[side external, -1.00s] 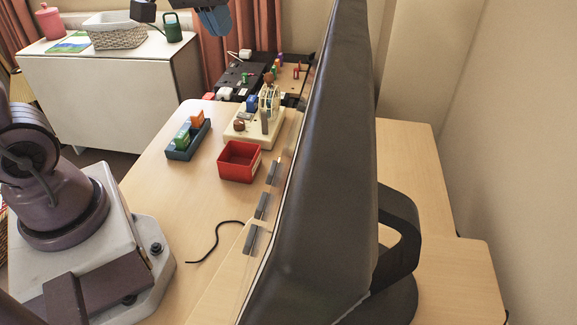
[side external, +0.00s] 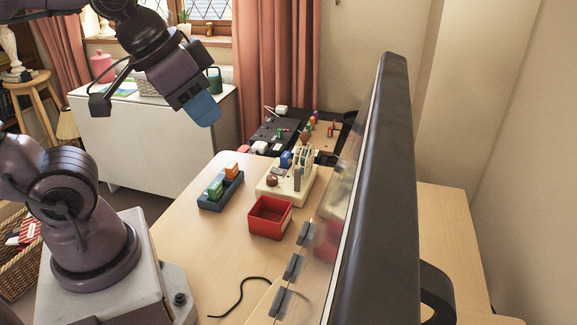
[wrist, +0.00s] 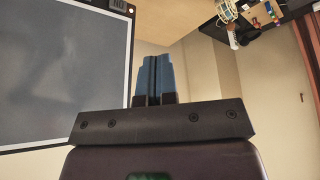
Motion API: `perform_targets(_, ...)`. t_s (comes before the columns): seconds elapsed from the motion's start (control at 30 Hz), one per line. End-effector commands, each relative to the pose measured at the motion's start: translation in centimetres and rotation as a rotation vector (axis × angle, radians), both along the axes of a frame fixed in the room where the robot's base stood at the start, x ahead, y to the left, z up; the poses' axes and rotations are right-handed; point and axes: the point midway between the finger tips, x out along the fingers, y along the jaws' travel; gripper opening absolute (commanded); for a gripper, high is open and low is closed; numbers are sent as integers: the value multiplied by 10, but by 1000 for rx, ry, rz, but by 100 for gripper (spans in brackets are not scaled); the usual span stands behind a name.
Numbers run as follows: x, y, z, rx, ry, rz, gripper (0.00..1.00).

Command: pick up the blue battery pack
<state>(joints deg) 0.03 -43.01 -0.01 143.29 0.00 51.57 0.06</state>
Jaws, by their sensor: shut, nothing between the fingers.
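My gripper (side external: 203,112) is at the end of the raised arm in the side external view, in the air above the gap between the white cabinet and the desk. Its blue fingers are together with nothing between them, also in the wrist view (wrist: 154,78). A small blue block (side external: 286,159) stands in a cream organizer (side external: 272,188) on the desk; it may be the blue battery pack, but it is too small to be sure. My gripper is well apart from it. No battery pack can be made out in the wrist view.
A blue tray (side external: 208,204) with green and orange blocks and a red open box (side external: 268,229) stand near the organizer. A large dark monitor (side external: 372,200) rises at the right. A black cable (side external: 240,296) lies on the desk. The desk's left part is clear.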

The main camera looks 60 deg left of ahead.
Motion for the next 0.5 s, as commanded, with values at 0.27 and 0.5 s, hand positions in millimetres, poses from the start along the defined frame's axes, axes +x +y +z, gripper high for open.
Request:
perform_targets(0.27, 0, 0, 0, 0, 0, 1, 0)
perform_targets(0.5, 0, 0, 0, -1, 0, 2, 21)
